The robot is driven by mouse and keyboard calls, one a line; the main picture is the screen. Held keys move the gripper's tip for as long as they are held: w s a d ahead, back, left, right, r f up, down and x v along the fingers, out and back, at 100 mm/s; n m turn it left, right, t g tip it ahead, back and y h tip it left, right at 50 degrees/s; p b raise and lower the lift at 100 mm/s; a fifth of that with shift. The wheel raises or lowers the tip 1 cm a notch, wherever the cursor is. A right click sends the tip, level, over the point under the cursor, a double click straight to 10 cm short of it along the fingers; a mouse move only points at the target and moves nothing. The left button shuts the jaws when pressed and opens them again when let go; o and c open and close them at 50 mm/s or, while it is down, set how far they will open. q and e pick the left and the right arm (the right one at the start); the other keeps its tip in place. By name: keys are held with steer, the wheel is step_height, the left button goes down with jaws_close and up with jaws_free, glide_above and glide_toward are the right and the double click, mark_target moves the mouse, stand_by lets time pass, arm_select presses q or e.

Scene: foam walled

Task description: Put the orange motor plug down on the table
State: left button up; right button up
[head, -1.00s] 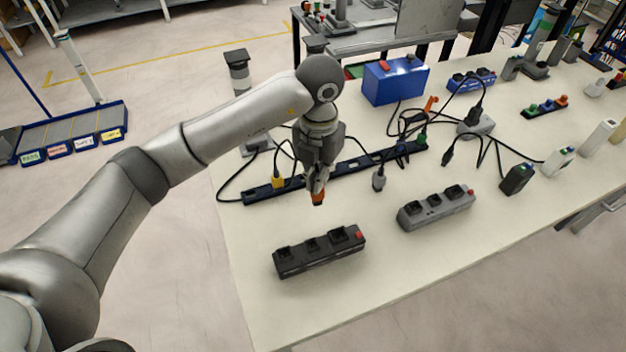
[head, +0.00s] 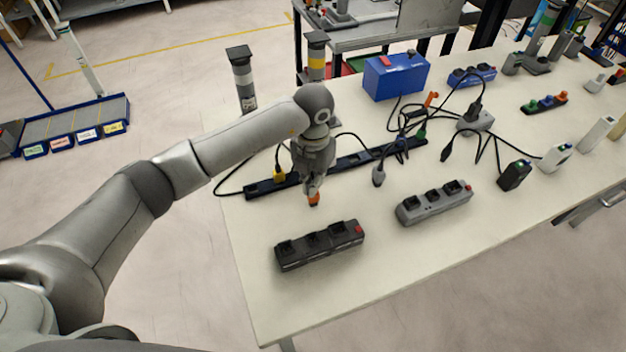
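The orange motor plug (head: 314,199) is at the fingertips of my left gripper (head: 313,190), which appears shut on it. The plug is small and partly hidden by the fingers. It is low over the white table (head: 270,308), behind the black socket strip; I cannot tell whether it touches the surface. My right gripper is not in view.
A black socket strip (head: 320,246) lies in front of the plug and a grey one (head: 434,203) to its right. A long dark power strip (head: 350,163) runs behind, with a yellow plug (head: 278,175) and a grey plug (head: 378,175) nearby. Bare table lies at the front left.

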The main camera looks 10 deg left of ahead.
arm_select(q)
steer(key=o, duration=0.5)
steer(key=shift+o, duration=0.2)
steer(key=shift+r, duration=0.5)
step_height(320, 180, up, 11)
steer(key=b, duration=0.2)
steer(key=shift+r, duration=0.2)
